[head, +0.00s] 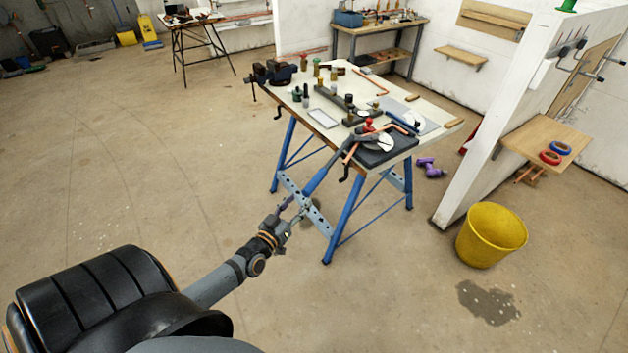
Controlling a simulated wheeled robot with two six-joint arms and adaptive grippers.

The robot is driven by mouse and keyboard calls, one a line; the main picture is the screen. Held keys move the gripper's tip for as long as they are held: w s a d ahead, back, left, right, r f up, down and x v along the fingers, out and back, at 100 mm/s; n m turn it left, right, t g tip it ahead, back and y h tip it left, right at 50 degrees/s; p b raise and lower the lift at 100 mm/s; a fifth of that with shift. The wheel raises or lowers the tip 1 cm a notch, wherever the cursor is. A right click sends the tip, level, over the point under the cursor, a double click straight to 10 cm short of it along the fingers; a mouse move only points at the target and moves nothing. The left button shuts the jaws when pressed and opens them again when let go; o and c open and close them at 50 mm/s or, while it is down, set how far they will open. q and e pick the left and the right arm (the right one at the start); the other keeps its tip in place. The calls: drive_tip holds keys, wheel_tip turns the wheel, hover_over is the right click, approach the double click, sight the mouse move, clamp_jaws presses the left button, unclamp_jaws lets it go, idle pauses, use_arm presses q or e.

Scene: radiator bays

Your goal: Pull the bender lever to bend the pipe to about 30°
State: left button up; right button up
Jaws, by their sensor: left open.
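The pipe bender (372,148) sits at the near right corner of the workbench, with a white disc and a red knob. A short piece of copper pipe (350,153) shows at the bender. A long lever with a blue grip (317,180) reaches out from the bender past the table's near edge, down and left. A second blue handle (401,123) lies over the table to the right. My left gripper (296,207) is open by the lower end of the lever's grip. I cannot tell whether it touches the lever. My right gripper is not in view.
The workbench (295,102) stands on blue legs and carries a vise (272,74), a white tray (323,118) and several small tools. A yellow bucket (490,235) and a purple drill (430,168) are on the floor to the right. The floor at left is clear.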

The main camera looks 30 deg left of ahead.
sight(314, 183)
use_arm(q)
drive_tip(key=w+b, duration=0.1)
drive_tip(key=w, duration=0.2)
drive_tip(key=w+b, duration=0.1)
drive_tip(key=w, duration=0.2)
drive_tip(key=w+b, duration=0.1)
drive_tip(key=w, duration=0.3)
drive_tip(key=shift+a+f, duration=0.25)
drive_tip(key=shift+a, duration=0.05)
drive_tip(key=shift+w+r, duration=0.1)
drive_tip(key=shift+w, duration=0.15)
clamp_jaws()
